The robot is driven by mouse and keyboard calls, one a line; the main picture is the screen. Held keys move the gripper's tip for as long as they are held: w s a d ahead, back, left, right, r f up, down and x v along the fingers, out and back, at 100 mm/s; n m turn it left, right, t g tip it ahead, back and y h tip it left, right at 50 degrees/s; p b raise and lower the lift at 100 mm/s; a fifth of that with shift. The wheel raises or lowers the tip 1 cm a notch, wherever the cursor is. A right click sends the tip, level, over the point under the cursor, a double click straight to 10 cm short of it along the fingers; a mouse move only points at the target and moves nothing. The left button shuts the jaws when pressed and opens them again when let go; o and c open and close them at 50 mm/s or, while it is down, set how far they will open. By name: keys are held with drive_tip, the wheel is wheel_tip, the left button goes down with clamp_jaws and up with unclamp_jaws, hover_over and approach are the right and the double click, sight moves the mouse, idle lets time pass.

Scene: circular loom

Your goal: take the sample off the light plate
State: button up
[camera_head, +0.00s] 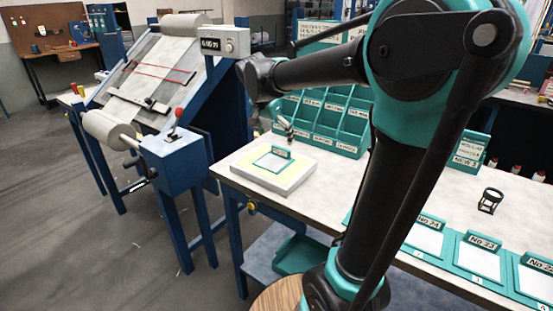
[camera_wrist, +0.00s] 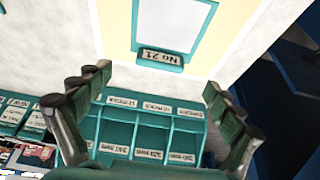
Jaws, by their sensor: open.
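The light plate (camera_head: 296,185) is a low white box with a pale yellow top, at the table's left end in the head view. The sample (camera_head: 267,166) lies flat on it, a teal frame around a white field with a raised label tab. In the wrist view the sample (camera_wrist: 172,22) is at the top, its tab (camera_wrist: 162,57) reading "No 21", with the plate's yellow surface (camera_wrist: 112,30) around it. My gripper (camera_wrist: 157,80) is open and empty, its fingers wide apart on either side of the picture, apart from the tab. The sample's far part is cut off there.
A teal compartment rack (camera_head: 320,125) with labelled bins stands behind the plate. Labelled teal trays (camera_head: 478,262) line the table's front right, and a small black stand (camera_head: 490,200) is behind them. The blue loom frame (camera_head: 175,165) stands left of the table. Bare tabletop lies between.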

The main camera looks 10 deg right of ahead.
sight(280, 148)
drive_tip(key=x, duration=0.7)
drive_tip(key=shift+w+d, duration=0.15)
drive_tip(key=shift+w, duration=0.15)
drive_tip(key=shift+r, duration=0.1)
drive_tip(key=c, duration=1.3)
drive_tip(key=shift+o, duration=0.2)
